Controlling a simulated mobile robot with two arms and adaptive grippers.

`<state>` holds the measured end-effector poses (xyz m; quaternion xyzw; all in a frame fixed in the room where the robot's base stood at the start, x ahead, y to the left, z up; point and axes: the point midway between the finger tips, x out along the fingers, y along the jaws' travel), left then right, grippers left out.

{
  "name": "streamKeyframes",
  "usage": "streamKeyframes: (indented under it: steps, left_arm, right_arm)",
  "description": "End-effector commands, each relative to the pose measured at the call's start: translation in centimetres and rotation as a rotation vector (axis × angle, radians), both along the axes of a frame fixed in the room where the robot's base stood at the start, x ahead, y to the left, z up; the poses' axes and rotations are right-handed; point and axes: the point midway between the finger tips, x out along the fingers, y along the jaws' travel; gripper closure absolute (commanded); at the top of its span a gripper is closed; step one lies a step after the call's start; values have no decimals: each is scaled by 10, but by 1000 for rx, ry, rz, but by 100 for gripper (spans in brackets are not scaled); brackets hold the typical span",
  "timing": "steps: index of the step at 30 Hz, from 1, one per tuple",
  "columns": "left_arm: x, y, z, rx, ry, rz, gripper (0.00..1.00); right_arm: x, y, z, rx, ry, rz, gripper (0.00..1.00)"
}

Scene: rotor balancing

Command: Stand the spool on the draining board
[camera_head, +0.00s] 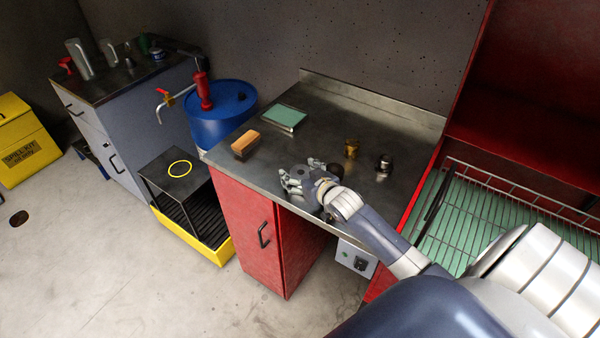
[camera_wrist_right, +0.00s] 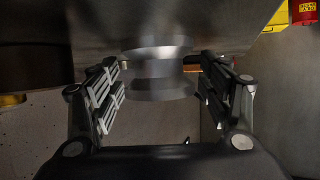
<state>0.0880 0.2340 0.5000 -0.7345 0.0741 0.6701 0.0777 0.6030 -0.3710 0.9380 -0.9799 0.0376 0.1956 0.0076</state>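A grey metal spool (camera_wrist_right: 160,75) with a narrow waist shows in the right wrist view, between the fingers of my right gripper (camera_wrist_right: 162,92). Slim gaps show beside it, and the fingers look open around it. In the head view my right gripper (camera_head: 303,174) is low over the front of the steel bench; the spool is hard to make out there. A dark flat board (camera_head: 158,181) with a yellow ring on it stands above a yellow tray at the bench's left. I cannot tell for sure that it is the draining board. My left gripper is not in view.
A blue drum (camera_head: 222,124) with a red pump stands behind the board. A wire rack (camera_head: 480,215) lies at right.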

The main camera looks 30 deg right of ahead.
Motion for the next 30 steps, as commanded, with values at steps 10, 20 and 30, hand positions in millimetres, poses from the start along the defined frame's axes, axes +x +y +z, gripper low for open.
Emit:
streamKeyframes:
  steps: [10, 20, 30]
  left_arm:
    - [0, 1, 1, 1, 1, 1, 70]
    - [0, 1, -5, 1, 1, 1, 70]
    - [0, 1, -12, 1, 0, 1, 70]
  right_arm:
    - [-4, 0, 4, 0, 0, 1, 29]
    - [-49, 4, 22, -1, 0, 1, 29]
    - [-98, 7, 43, 1, 0, 0, 29]
